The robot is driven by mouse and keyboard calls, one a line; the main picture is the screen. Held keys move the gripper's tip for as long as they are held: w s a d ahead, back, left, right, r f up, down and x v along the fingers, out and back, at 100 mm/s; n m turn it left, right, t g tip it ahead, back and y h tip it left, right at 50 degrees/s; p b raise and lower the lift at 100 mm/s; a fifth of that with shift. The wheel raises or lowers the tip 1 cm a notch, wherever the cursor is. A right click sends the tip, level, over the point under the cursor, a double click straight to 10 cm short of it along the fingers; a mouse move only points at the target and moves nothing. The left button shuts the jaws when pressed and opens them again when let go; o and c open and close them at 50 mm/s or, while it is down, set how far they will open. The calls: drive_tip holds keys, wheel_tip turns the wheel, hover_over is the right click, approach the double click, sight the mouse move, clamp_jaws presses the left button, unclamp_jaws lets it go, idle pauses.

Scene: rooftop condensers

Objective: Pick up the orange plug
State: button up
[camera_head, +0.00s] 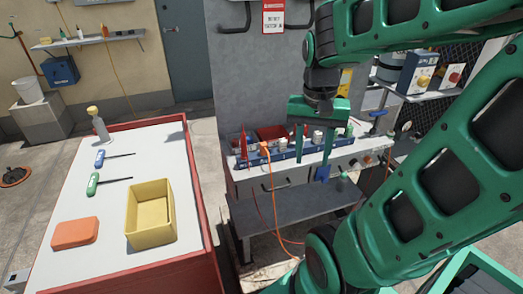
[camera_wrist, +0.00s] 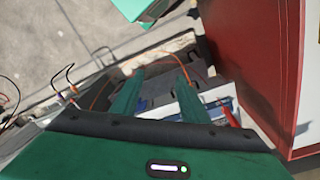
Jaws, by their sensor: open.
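The orange plug (camera_head: 264,148) stands at the left end of a blue-and-white socket strip (camera_head: 283,158) on the workbench, in the head view. An orange cable (camera_head: 273,205) hangs from it down to the floor. My gripper (camera_head: 302,152) points down over the bench, to the right of the plug and apart from it. Its two green fingers, seen in the wrist view (camera_wrist: 160,74), are spread with nothing between them. The cable (camera_wrist: 187,67) shows near the fingertips there, but I cannot make out the plug.
A red pointed tool (camera_head: 243,144) stands just left of the plug. A grey wall (camera_head: 260,80) rises behind the bench.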

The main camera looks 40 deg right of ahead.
drive_tip(key=w+d+m, duration=0.2)
drive_tip(key=w+m, duration=0.4)
drive_tip(key=w, duration=0.6)
drive_tip(key=m, duration=0.5)
approach(264, 144)
drive_tip(key=shift+s+d+f+y, duration=0.1)
drive_tip(key=shift+s+d+y, duration=0.05)
drive_tip(key=shift+y, duration=0.15)
drive_tip(key=shift+f, duration=0.35)
drive_tip(key=f, duration=1)
drive_tip(key=shift+w+d+f, duration=0.1)
drive_tip(key=shift+w, duration=0.1)
clamp_jaws()
